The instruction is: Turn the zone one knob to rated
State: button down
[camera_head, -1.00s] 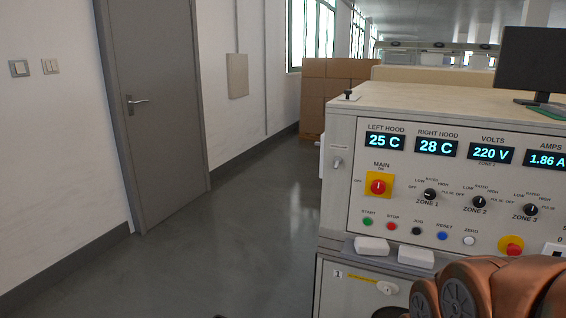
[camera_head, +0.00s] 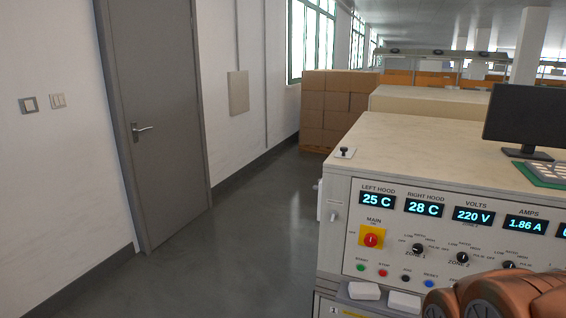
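The zone one knob (camera_head: 417,249) is a small black rotary knob on the front panel of the cream console (camera_head: 336,262), right of the red main switch (camera_head: 371,237) on its yellow plate. Its label reads ZONE 1, with small position words around it. Its pointer is too small to read surely. The zone two knob (camera_head: 462,258) and a third knob (camera_head: 508,266) sit to its right. My copper-coloured arm shows at the lower right, below and right of the zone one knob. My gripper is not in view.
Displays above the knobs read 25 C, 28 C, 220 V and 1.86 A. Coloured push buttons (camera_head: 383,273) line the panel below. A monitor (camera_head: 527,117) stands on the console top. Stacked boxes (camera_head: 328,108) stand behind. The floor (camera_head: 235,255) on the left is clear, beside a grey door (camera_head: 160,120).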

aim_at(417, 249)
jog(key=z, duration=1.4)
jog(key=k, duration=0.45)
jog(key=u, duration=1.4)
jog(key=i, duration=0.15)
jog(key=u, duration=0.5)
